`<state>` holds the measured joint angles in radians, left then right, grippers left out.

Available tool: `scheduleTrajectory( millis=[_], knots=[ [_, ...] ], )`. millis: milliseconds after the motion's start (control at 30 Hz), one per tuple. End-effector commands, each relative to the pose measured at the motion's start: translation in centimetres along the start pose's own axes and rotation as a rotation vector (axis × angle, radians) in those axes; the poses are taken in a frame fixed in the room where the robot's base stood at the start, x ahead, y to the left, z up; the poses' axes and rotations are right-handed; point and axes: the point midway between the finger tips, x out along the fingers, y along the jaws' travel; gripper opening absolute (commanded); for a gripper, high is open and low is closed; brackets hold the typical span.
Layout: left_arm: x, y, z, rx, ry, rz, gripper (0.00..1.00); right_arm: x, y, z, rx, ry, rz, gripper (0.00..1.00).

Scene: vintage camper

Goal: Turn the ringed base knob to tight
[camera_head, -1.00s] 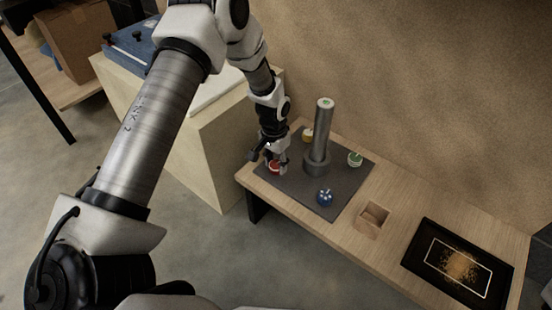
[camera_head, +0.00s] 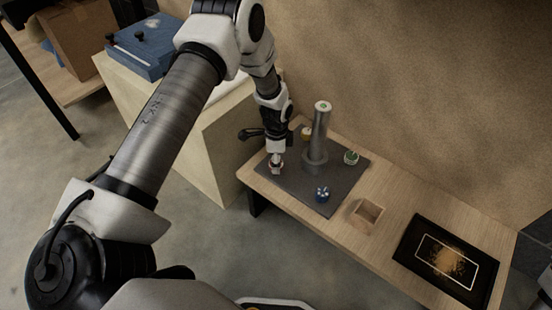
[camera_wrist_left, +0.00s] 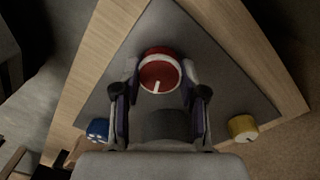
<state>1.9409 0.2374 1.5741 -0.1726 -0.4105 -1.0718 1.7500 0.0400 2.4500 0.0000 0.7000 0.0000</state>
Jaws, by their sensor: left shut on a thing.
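A red knob (camera_wrist_left: 160,74) with a white pointer line and a pale band at its base sits on the dark base plate (camera_wrist_left: 195,30) in the left wrist view. My left gripper (camera_wrist_left: 160,92) is shut on it, one finger on each side. The pointer line aims down and slightly left in that view. In the head view my left gripper (camera_head: 276,168) points down at the plate's left corner (camera_head: 272,183) and hides most of the red knob. My right gripper is not in view.
A grey post (camera_head: 320,130) stands on the plate, with a blue knob (camera_head: 323,194), green knob (camera_head: 351,157) and yellow knob (camera_head: 306,133) around it. A wooden box (camera_head: 367,214) and black framed tray (camera_head: 446,259) lie to the right on the bench (camera_head: 395,205).

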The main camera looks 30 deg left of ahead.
Motion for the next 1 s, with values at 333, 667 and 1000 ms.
scheduleTrajectory(
  millis=[333, 667, 1000],
  knots=[
    [0.0, 0.1, 0.0, 0.328, -0.017, 0.002, 0.07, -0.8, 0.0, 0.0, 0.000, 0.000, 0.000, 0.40],
    [0.0, 0.1, 0.0, 0.642, -0.033, 0.001, 0.07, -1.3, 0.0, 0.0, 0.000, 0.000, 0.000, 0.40],
    [0.0, 0.2, -0.1, 0.965, -0.049, 0.001, 0.07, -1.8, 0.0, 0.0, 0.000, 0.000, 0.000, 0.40]
  ],
)
